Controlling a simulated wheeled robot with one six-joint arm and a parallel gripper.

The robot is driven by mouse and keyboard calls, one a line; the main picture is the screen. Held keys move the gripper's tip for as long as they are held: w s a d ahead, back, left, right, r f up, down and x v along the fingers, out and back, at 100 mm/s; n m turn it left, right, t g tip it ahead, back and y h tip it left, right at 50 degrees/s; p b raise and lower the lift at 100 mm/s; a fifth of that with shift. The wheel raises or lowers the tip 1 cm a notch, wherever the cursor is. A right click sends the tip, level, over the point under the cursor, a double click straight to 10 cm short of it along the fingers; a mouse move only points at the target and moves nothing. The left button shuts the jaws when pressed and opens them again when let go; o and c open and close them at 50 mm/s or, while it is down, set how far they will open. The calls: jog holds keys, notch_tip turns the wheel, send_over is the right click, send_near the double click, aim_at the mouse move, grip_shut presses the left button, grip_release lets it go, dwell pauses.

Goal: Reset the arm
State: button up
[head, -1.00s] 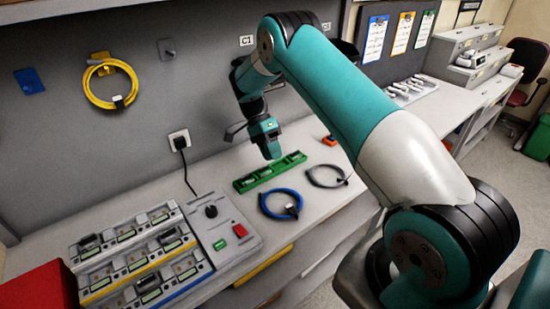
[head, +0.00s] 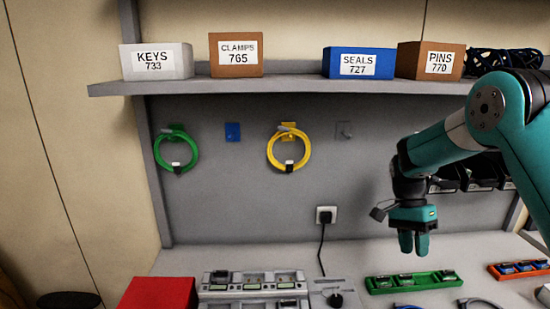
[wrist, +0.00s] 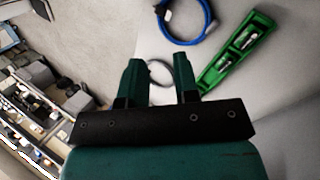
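My arm reaches in from the right in the head view, elbow high, with its forearm running down to the left. My gripper (head: 413,245) hangs pointing down above the worktop, near the green tray (head: 413,284). In the wrist view my gripper (wrist: 158,75) shows two teal fingers apart, with nothing between them. A thin grey cable loop (wrist: 160,72) shows through the gap, lying on the worktop below. The green tray (wrist: 232,58) lies to the right of the fingers and a coiled blue cable (wrist: 190,20) beyond them.
A shelf (head: 300,82) with labelled boxes runs above. Green (head: 176,148) and yellow (head: 288,149) cables hang on the wall. A charging station (head: 254,285), a red box (head: 158,293) and an orange tray (head: 520,269) stand on the worktop. Open space surrounds my gripper.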

jog(key=s+a+r+n+t+y+b, duration=0.1)
jog(key=s+a+r+n+t+b, duration=0.15)
jog(key=s+a+n, duration=0.35)
jog(key=s+a+r+n+t+y+b, duration=0.1)
jog(key=s+a+r+n+b, duration=0.1)
jog(key=s+a+r+n, duration=0.3)
jog(key=s+a+n+t+y+b, duration=0.1)
jog(key=s+a+n, duration=0.3)
jog(key=s, duration=0.4)
jog(key=s+a+n+t+y+b, duration=0.1)
jog(key=s+a+n, duration=0.3)
jog(key=s, duration=0.4)
jog(key=shift+s+f+n+y, duration=0.25)
jog(key=shift+s+n+y, duration=0.15)
